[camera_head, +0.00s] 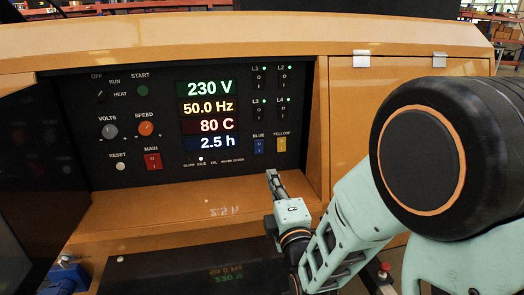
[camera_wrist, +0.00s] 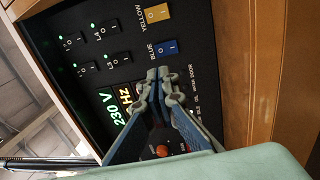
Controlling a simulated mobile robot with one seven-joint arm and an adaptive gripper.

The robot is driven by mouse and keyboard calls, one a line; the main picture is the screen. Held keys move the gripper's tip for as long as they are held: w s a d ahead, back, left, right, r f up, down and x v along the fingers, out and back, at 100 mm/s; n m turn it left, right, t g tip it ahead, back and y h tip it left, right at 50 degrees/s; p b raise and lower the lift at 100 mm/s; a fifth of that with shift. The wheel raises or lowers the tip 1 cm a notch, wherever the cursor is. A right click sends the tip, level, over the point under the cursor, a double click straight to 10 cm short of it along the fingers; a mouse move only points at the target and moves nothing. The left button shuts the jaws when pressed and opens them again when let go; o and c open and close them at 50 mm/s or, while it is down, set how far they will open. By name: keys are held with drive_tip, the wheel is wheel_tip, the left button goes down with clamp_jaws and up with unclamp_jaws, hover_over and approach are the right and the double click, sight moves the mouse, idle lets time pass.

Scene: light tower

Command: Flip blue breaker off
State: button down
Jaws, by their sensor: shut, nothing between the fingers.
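The blue breaker (camera_head: 258,146) is a small blue rocker switch marked 0 and 1, under the label BLUE on the black control panel (camera_head: 105,83). A yellow breaker (camera_head: 280,144) sits just right of it. In the wrist view the blue breaker (camera_wrist: 167,47) is seen sideways, just beyond my fingertips. My gripper (camera_head: 271,174) is shut and empty, below and slightly right of the blue breaker in the head view. In the wrist view its fingertips (camera_wrist: 158,74) are together near the breaker. I cannot tell whether they touch the panel.
Lit readouts (camera_head: 208,115) show 230 V, 50.0 Hz, 80 C and 2.5 h. Small switches L1 to L4 (camera_head: 258,82) with green lamps are above the breakers. A red MAIN switch (camera_head: 152,161) and the knobs are at left. An orange ledge (camera_head: 150,215) runs below the panel.

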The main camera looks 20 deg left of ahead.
sight(260, 143)
drive_tip(key=b+x, duration=0.1)
drive_tip(key=x, duration=1.1)
drive_tip(key=shift+w+a, duration=0.3)
drive_tip(key=shift+w, duration=0.1)
drive_tip(key=shift+w+a+b, duration=0.2)
drive_tip(key=shift+w+b, duration=0.05)
drive_tip(key=shift+b, duration=0.45)
drive_tip(key=shift+r, duration=0.25)
drive_tip(key=shift+d, duration=0.1)
